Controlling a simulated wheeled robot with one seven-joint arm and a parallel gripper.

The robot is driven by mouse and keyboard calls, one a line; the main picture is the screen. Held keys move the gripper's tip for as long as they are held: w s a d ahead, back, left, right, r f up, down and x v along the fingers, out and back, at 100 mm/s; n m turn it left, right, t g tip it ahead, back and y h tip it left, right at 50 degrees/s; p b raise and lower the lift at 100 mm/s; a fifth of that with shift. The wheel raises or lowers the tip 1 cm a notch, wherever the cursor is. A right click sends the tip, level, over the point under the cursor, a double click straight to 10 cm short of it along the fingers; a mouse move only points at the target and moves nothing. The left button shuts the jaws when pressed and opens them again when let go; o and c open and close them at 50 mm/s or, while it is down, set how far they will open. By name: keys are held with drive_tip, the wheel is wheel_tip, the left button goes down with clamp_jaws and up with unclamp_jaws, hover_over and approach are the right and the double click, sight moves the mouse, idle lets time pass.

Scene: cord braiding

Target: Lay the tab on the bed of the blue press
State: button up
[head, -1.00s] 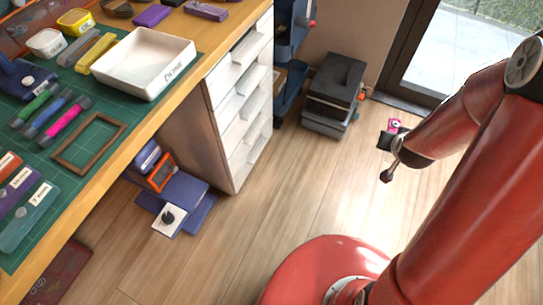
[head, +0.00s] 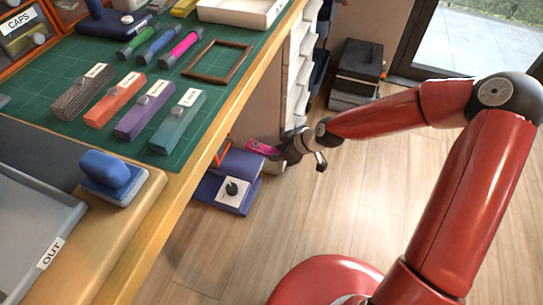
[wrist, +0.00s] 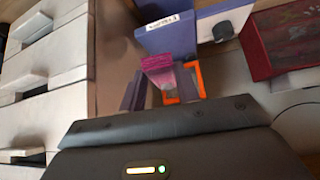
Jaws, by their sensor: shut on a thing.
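A pink tab (head: 260,147) is held at the tip of my gripper (head: 275,153), beside the bench's front edge and below the bench top. In the wrist view the pink tab (wrist: 158,66) sits between the two dark fingers of my gripper (wrist: 160,92). A dark blue device (head: 105,22) with a flat base stands at the back left of the green mat; it looks like the blue press. Its top is cut off by the frame, and its bed is not clearly visible.
Several coloured bars, including a teal one (head: 177,122), lie on the green mat (head: 190,75) with a brown frame (head: 217,62). A blue-handled block (head: 112,176) stands near the front edge. A blue box (head: 228,182) is on the floor; drawers (head: 300,60) stand behind.

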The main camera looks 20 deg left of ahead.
drive_tip(key=shift+a+r+n+g+b, duration=0.2)
drive_tip(key=shift+a+n+g+b, duration=0.5)
drive_tip(key=shift+a, duration=0.5)
drive_tip(key=f+b, duration=0.2)
drive_tip(key=a+f+b, duration=0.1)
drive_tip(key=f+b, duration=0.1)
drive_tip(key=f, duration=0.1)
drive_tip(key=f+b, duration=0.2)
drive_tip(key=f, duration=0.1)
drive_tip(key=shift+a+f, duration=0.1)
drive_tip(key=shift+a, duration=0.3)
drive_tip(key=shift+w+a+f+b, duration=0.1)
drive_tip(key=shift+a+f+b, duration=0.1)
drive_tip(key=shift+a, duration=0.45)
drive_tip(key=shift+a+f+b, duration=0.1)
drive_tip(key=shift+a+f, duration=0.1)
drive_tip(key=shift+a, duration=0.45)
drive_tip(key=shift+d+f, duration=0.1)
drive_tip(key=o, duration=0.9)
